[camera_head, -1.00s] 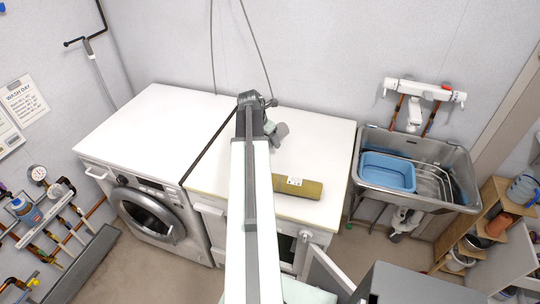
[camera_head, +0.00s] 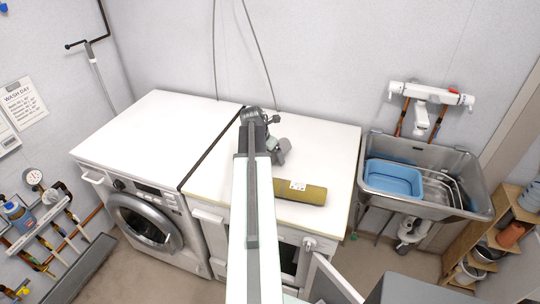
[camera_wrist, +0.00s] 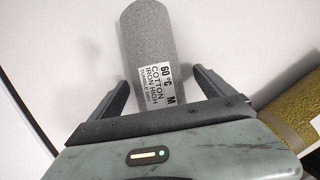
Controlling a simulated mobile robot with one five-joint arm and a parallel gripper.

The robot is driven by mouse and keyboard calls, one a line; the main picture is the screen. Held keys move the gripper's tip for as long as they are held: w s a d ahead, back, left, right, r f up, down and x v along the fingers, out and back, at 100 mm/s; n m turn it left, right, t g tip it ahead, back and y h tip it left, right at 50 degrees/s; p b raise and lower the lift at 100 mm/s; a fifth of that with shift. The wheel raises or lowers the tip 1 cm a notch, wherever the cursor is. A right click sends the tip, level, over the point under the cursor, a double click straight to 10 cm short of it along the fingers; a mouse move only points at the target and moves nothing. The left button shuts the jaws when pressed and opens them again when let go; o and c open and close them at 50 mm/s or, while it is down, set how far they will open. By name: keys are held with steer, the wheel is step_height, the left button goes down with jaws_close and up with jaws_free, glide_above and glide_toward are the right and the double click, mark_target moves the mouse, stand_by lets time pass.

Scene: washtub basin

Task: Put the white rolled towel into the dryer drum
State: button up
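No plainly white roll shows. A grey rolled towel (camera_wrist: 150,45) with a white care label lies on the white top in the wrist view, its near end between my gripper's fingers. My gripper (camera_wrist: 158,88) is open, one finger on each side of the roll; contact is not clear. In the head view my arm hides most of this area, and grey shapes beside it cannot be told apart. A front-loading machine with a closed-looking round door (camera_head: 145,221) stands left. The middle machine has a dark front opening or window (camera_head: 289,258), partly hidden by my arm. No drum is clearly visible.
An olive rolled towel (camera_head: 312,193) lies right of my arm and also shows in the wrist view (camera_wrist: 293,112). A swung-out door panel (camera_head: 333,281) stands in front. A metal sink (camera_head: 455,212) with a blue tub (camera_head: 395,180) is at right.

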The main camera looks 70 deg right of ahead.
steer(key=shift+a+r+p, duration=0.1)
steer(key=shift+r+p, duration=0.45)
steer(key=p+v, duration=1)
steer(key=v, duration=0.1)
steer(key=shift+w+a+r+p, duration=0.1)
steer(key=shift+a+r+p, duration=0.1)
steer(key=shift+p, duration=0.1)
steer(key=shift+f, duration=0.1)
